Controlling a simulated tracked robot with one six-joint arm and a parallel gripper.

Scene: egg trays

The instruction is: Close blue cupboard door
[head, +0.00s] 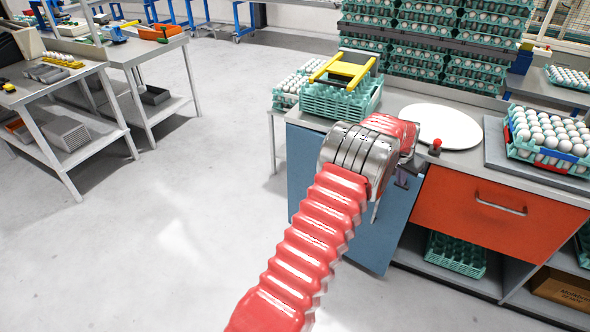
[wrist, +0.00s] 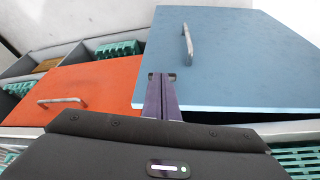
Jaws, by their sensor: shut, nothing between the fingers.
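The blue cupboard door (head: 391,238) is under the counter, left of the orange drawer front, and stands ajar. My arm hides much of it in the head view. In the wrist view the blue door (wrist: 240,60) fills the upper right, with its metal handle (wrist: 187,45) showing. A dark gap shows along its lower edge. My gripper (head: 402,178) is beside the door's right edge in the head view. In the wrist view its purple fingers (wrist: 162,80) are together and empty, overlapping the door's edge by the orange front. I cannot tell whether they touch the door.
The orange drawer front (head: 470,208) has a metal handle and open shelves below it. The counter carries egg trays (head: 548,135), a white round plate (head: 440,126) and a small red knob (head: 436,145). Grey floor (head: 170,225) is clear to the left, before the workbenches.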

